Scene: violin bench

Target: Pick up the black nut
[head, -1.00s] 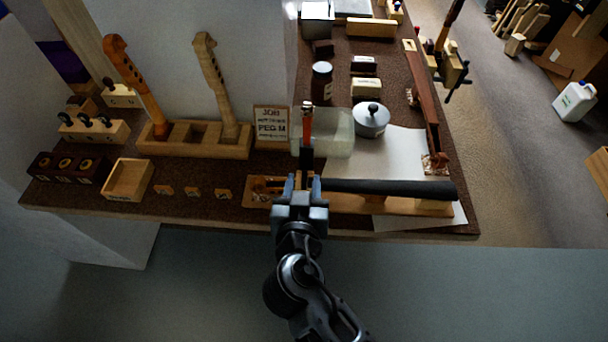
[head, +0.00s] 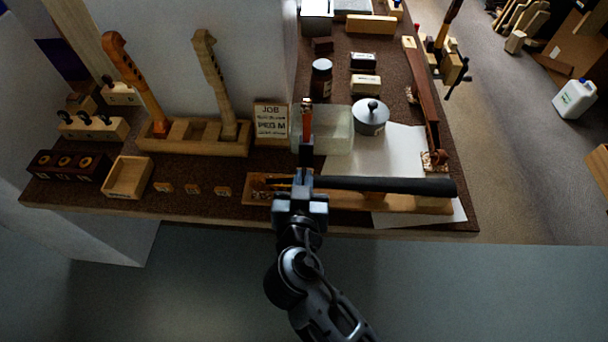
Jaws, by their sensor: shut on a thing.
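My gripper (head: 301,177) is in the middle of the head view, at the bench's front edge, by the left end of a long black fingerboard (head: 395,186). Its fingers are closed together on a small thing, which they almost wholly hide. I take it for the black nut, but its shape cannot be made out. The fingers are over a long, low wooden holder (head: 258,190) at the front edge. I cannot tell whether the held thing still touches the holder.
An upright tool with an orange handle (head: 307,118) stands just behind my gripper, near a clear box (head: 337,133). A lidded grey pot (head: 371,118) stands to the right. A job sign (head: 270,122) and a neck rack (head: 190,138) stand to the left.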

